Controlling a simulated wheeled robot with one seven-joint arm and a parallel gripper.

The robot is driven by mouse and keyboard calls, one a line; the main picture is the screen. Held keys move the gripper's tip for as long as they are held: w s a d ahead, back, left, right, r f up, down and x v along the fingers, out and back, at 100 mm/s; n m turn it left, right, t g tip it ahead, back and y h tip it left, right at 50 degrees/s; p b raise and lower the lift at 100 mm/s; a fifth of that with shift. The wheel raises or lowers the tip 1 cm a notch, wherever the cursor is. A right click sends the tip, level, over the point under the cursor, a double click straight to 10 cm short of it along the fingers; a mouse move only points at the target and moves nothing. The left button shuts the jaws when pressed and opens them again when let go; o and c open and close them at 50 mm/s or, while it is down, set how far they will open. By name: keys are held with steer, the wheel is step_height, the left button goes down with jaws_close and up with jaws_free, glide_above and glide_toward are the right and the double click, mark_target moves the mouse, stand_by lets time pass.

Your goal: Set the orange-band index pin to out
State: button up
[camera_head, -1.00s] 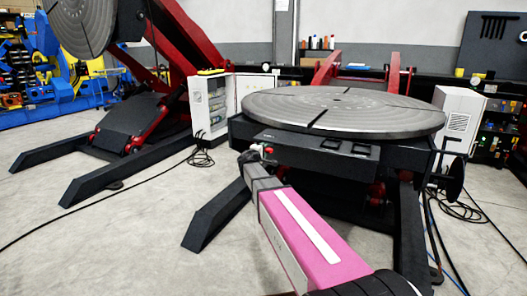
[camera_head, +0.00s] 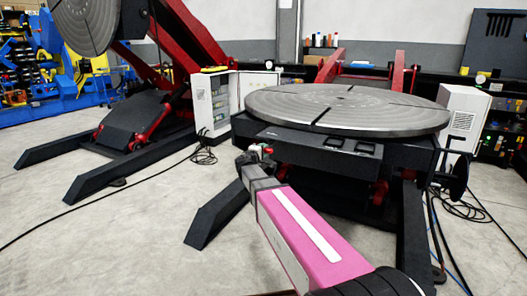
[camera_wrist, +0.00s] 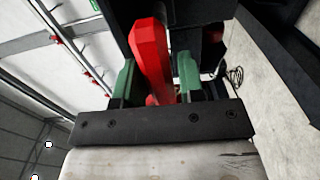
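My gripper (camera_wrist: 156,80) shows in the wrist view as two green fingers standing apart. A red bar-like part (camera_wrist: 151,55) lies between the fingers, tilted, with a narrow gap showing beside the right finger. I cannot tell whether it touches the left finger. In the head view my gripper's end is at the front left edge of the tilting positioner (camera_head: 345,110), beside a small red knob (camera_head: 267,152). No orange band can be made out in either view, so I cannot tell which part is the index pin. The fingertips are too small to read in the head view.
The round table overhangs a dark frame with a control panel (camera_head: 317,141). A handwheel (camera_head: 459,178) is at the right. A second positioner (camera_head: 150,110) stands at the left, with a white cabinet (camera_head: 212,103) between. Cables lie on the floor; the front left floor is clear.

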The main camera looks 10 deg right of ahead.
steer(key=v, duration=1)
steer(key=shift+s+a, duration=0.2)
steer(key=shift+s, duration=0.15)
steer(key=shift+d, duration=0.1)
steer(key=s+d+f+m+g+y, duration=0.1)
steer(key=s+d+f+m+g, duration=0.2)
steer(key=s+d+f+g, duration=0.25)
steer(key=s+d+f+m+g+y, duration=0.1)
steer(key=s+d+f+m+g, duration=0.2)
steer(key=s+d+f, duration=0.45)
steer(key=s+a+f+m+g+y, duration=0.2)
steer(key=s+f+g+y, duration=0.1)
steer(key=s+f+y, duration=0.1)
steer(key=s+a+f+m+g+y, duration=0.2)
steer(key=s+a+f+g+y, duration=0.1)
steer(key=s+f, duration=0.4)
steer(key=shift+s+m+y, duration=0.4)
steer(key=shift+s+y, duration=0.2)
steer(key=shift+y, duration=0.2)
